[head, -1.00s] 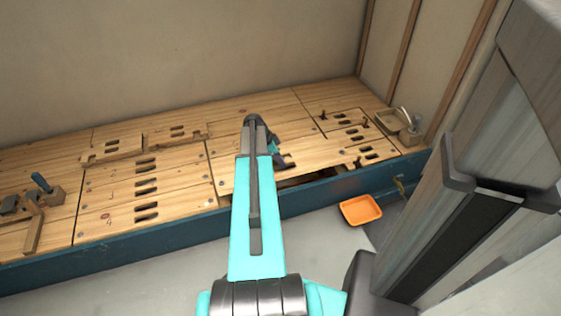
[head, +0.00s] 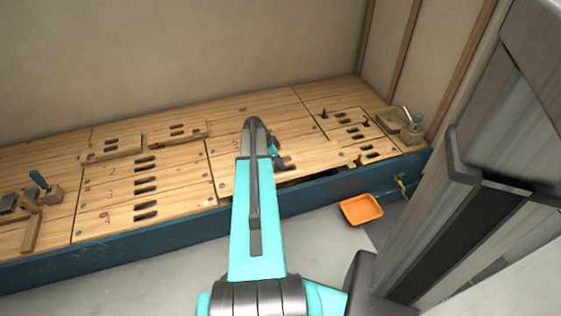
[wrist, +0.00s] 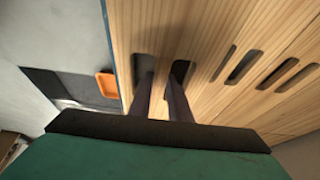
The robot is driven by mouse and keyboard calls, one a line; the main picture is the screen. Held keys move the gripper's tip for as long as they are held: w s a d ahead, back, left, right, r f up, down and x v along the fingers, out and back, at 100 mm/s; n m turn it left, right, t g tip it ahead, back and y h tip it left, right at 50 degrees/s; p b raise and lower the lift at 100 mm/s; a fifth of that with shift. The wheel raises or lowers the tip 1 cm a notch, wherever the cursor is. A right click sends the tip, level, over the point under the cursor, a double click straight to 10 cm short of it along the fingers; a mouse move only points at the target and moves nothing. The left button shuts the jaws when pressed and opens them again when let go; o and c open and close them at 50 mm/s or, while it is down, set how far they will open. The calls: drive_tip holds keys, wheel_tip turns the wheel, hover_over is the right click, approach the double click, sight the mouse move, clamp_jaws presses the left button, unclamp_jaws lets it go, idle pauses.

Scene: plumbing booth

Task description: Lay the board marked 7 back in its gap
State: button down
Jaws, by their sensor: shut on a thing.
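A pale wooden board (head: 325,154) lies along the front right of the bench, above the blue front. I cannot read a 7 on it. A narrow dark strip of the gap (head: 305,180) shows under its front edge, so it looks slightly raised. My gripper (head: 278,160) is at this board, mostly hidden behind my arm in the head view. In the wrist view, my gripper's two fingers (wrist: 163,78) reach into two neighbouring slots of the board (wrist: 215,35) and are shut on the strip of wood between them.
Neighbouring slotted boards (head: 150,190) lie flat on the left. Two loose-looking pieces (head: 175,132) rest behind them. A clamp and blocks (head: 40,190) sit at far left. A wooden box (head: 402,118) stands at the right end. An orange tray (head: 361,209) is on the floor.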

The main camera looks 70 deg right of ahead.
drive_tip(key=shift+f+b, duration=0.7)
drive_tip(key=shift+f, duration=0.75)
drive_tip(key=shift+f+b, duration=0.55)
drive_tip(key=shift+f, duration=1.25)
idle(1.6)
drive_tip(key=c, duration=1.6)
unclamp_jaws()
drive_tip(key=shift+o, duration=0.2)
drive_tip(key=shift+a, duration=0.1)
drive_tip(key=p+v, duration=0.4)
drive_tip(key=v, duration=0.9)
drive_tip(key=shift+a+r, duration=0.1)
drive_tip(key=shift+r, duration=0.25)
drive_tip(key=shift+w, duration=0.1)
